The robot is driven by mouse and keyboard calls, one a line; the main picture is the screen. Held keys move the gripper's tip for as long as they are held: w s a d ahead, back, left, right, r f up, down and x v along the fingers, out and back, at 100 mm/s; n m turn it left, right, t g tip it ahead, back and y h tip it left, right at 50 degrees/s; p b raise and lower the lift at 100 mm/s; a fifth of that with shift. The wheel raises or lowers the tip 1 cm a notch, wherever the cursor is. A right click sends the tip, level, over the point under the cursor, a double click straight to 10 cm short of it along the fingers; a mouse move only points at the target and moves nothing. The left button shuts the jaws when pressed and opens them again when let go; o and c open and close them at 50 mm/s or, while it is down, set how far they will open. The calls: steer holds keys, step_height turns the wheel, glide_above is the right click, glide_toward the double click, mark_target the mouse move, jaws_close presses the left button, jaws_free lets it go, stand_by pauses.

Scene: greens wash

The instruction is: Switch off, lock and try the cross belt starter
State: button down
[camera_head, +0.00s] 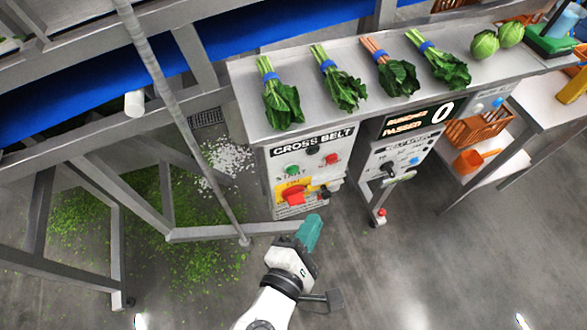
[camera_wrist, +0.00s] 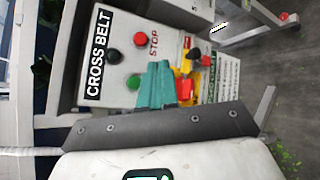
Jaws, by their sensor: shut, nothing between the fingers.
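The cross belt starter (camera_head: 268,171) is a light grey box under the bench, with a CROSS BELT sign (camera_head: 313,141). It has a green start button (camera_head: 292,170), a red stop button (camera_head: 331,159) and a black button (camera_head: 313,150). A red switch handle (camera_head: 293,195) sits on a yellow plate; I cannot tell its setting. Small dark and red items sit right of it, too small to name. My gripper (camera_head: 314,218) has teal fingers, shut and empty, in front of the box's lower right. In the wrist view, my gripper (camera_wrist: 159,64) overlaps the panel beside the red handle (camera_wrist: 185,90).
A second control box (camera_head: 390,160) with knobs stands to the right, under a lit counter showing 0. Bunched greens (camera_head: 282,106) lie on the steel bench above. A slanted grey post and steel frame (camera_head: 205,232) stand at left.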

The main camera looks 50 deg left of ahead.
steer(key=w+a+b, duration=0.2)
steer(key=w+a, duration=0.1)
steer(key=a, duration=0.5)
steer(key=shift+w, duration=0.2)
steer(key=shift+w+a, duration=0.1)
steer(key=shift+a, duration=0.15)
stand_by(1.8)
steer(key=shift+a, duration=0.2)
steer(key=shift+w+a, duration=0.2)
steer(key=shift+a, duration=0.2)
stand_by(0.8)
steer(key=shift+d, duration=0.1)
steer(key=shift+s+d+p, duration=0.3)
steer(key=shift+s+d, duration=0.05)
steer(key=shift+d, duration=0.35)
steer(key=d, duration=0.1)
steer(key=s+d+p, duration=0.1)
steer(key=d, duration=0.1)
steer(key=s+d, duration=0.1)
steer(key=shift+d, duration=0.3)
stand_by(0.4)
